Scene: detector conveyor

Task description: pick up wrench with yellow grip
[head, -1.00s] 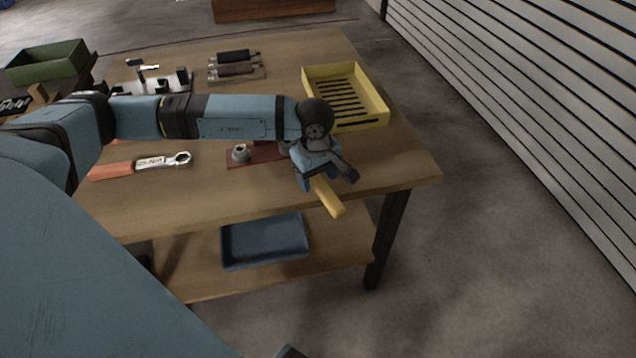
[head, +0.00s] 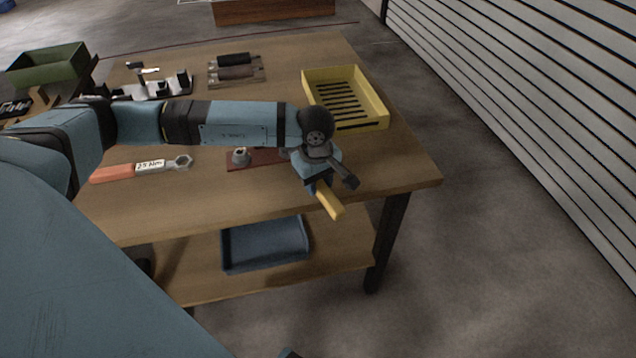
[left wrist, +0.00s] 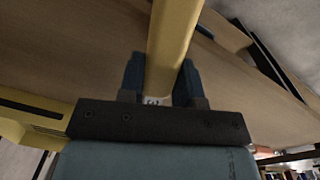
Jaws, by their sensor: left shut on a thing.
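The wrench with yellow grip (head: 330,202) is held in my left gripper (head: 316,184) near the front right edge of the table. Its yellow handle points toward the front right in the head view, and the rest of it is hidden by my gripper. In the left wrist view the yellow grip (left wrist: 174,45) runs up between the two dark fingers of the left gripper (left wrist: 161,85), which are shut on it. A wrench with a red-orange grip (head: 112,173) lies on the table at the left. My right gripper does not show.
The wooden table (head: 220,205) carries a yellow slotted tray (head: 377,124) at the right. A dark red pad (head: 267,157) with a grey metal part (head: 241,156) lies beside my arm. A blue tray (head: 265,264) sits on the lower shelf. A green bin (head: 48,64) stands at the far left.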

